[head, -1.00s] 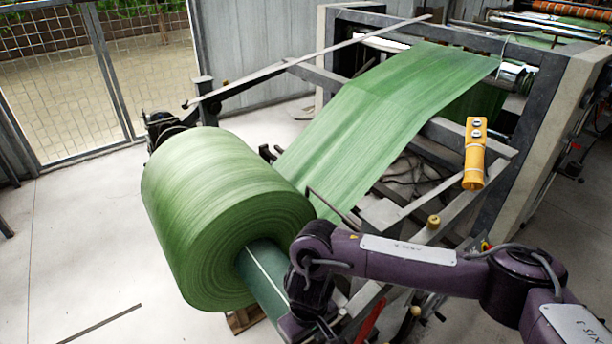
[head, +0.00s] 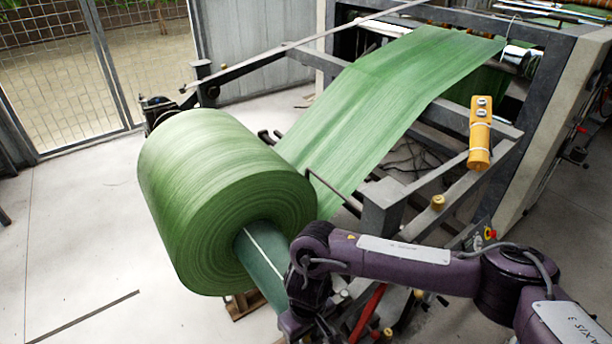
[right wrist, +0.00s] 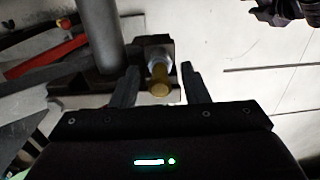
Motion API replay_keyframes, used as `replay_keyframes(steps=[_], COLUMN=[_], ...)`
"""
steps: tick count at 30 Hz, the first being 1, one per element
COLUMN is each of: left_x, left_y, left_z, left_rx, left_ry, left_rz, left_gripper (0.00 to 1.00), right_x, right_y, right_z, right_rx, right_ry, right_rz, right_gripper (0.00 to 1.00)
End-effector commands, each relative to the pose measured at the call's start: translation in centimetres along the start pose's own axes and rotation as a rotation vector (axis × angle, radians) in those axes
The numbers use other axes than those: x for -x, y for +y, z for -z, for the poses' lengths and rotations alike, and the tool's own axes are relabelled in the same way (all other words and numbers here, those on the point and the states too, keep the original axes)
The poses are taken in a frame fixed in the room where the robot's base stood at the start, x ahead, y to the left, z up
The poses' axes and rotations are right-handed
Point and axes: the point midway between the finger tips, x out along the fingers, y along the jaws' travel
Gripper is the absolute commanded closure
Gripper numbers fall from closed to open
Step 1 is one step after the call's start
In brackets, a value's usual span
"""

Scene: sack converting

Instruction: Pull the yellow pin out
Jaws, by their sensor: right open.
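The yellow pin (right wrist: 159,78) shows in the right wrist view as a brass-yellow rounded end set in a pale metal collar on a dark bracket. My right gripper (right wrist: 158,72) is open, with one dark finger on each side of the pin and a gap showing on both sides. In the head view my right arm reaches in from the right to beside the roll's core, and its fingers and this pin cannot be made out there. My left gripper is in neither view.
A large green roll (head: 215,200) on a dark green core (head: 262,262) stands left of my arm. Its web (head: 390,95) runs up into the machine frame. A yellow control box (head: 480,132) hangs at right. A red bar (right wrist: 45,57) and grey post (right wrist: 101,35) stand near the pin.

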Motion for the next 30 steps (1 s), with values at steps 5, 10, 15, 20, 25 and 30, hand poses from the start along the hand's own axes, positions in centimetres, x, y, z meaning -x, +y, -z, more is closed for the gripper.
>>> replay_keyframes(steps=[5,10,15,20,25,30], left_x=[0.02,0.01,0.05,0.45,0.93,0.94], left_y=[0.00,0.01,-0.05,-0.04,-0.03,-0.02], left_z=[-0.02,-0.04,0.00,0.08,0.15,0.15], left_rx=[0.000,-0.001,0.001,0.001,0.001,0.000], left_ry=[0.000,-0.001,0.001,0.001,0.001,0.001], left_rz=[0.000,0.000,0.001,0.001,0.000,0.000], left_gripper=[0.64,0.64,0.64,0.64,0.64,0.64], right_x=[0.01,0.00,0.03,0.12,0.12,0.01], right_y=[-0.01,0.00,0.00,-0.01,-0.01,0.01], right_z=[0.00,-0.01,-0.01,-0.03,-0.04,-0.01], right_rx=[0.000,0.000,0.000,0.000,-0.001,-0.001], right_ry=[0.000,0.000,0.000,-0.001,-0.002,-0.001], right_rz=[0.000,0.000,0.000,0.000,0.001,0.000], right_gripper=[0.59,0.59,0.59,0.59,0.59,0.59])
